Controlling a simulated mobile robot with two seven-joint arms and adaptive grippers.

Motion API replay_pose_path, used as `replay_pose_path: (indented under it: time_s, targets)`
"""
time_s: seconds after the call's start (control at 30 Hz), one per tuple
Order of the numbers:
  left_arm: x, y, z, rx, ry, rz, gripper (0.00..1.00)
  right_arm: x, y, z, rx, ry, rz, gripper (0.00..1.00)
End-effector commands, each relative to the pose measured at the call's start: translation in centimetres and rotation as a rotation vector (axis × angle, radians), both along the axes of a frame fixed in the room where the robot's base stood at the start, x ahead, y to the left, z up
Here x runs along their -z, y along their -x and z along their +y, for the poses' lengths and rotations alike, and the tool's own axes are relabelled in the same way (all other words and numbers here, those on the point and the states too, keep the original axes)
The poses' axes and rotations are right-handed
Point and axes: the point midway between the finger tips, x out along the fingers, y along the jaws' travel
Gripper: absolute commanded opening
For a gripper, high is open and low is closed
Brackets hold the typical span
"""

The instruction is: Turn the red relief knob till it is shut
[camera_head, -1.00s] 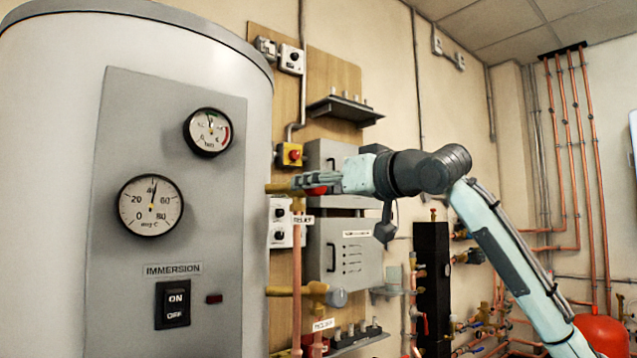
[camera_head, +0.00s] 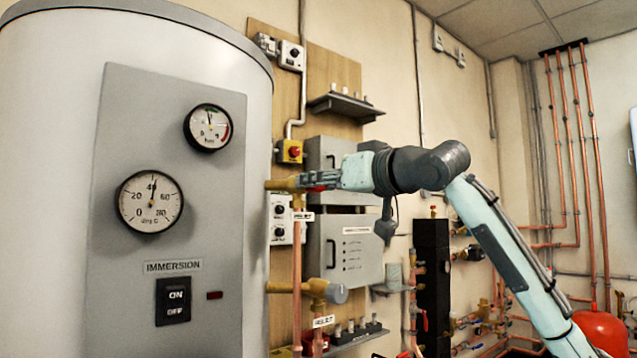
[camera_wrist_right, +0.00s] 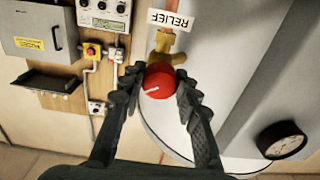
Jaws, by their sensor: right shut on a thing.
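The red relief knob (camera_wrist_right: 159,80) sits between the two fingers of my right gripper (camera_wrist_right: 155,95) in the right wrist view. The fingers are shut on it from both sides, and a white mark shows on its face. Behind it is the brass valve body with a white RELIEF tag (camera_wrist_right: 170,20). In the head view the right gripper (camera_head: 308,182) reaches left to the brass fitting (camera_head: 281,185) on the tank's side. The fingers mostly hide the knob there; a little red shows. My left gripper is in no view.
The large grey tank (camera_head: 60,100) with its gauge panel (camera_head: 220,240) stands close at the left. Grey boxes (camera_head: 352,250), a shelf (camera_head: 345,107) and a red-and-yellow switch (camera_head: 290,151) are on the wall board nearby. Copper pipes run below the valve.

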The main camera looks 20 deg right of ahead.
Motion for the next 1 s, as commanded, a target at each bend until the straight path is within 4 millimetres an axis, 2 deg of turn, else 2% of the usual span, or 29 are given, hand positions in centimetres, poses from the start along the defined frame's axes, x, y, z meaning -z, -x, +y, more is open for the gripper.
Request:
replay_pose_path:
  time_s: [0.27,1.0]
  targets:
    - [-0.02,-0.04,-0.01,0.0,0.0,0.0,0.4,-0.01,-0.01,-0.02,0.001,0.164,-0.06,0.03]
    - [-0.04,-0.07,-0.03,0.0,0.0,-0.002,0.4,-0.07,0.02,-0.02,0.001,0.79,-0.288,0.03]
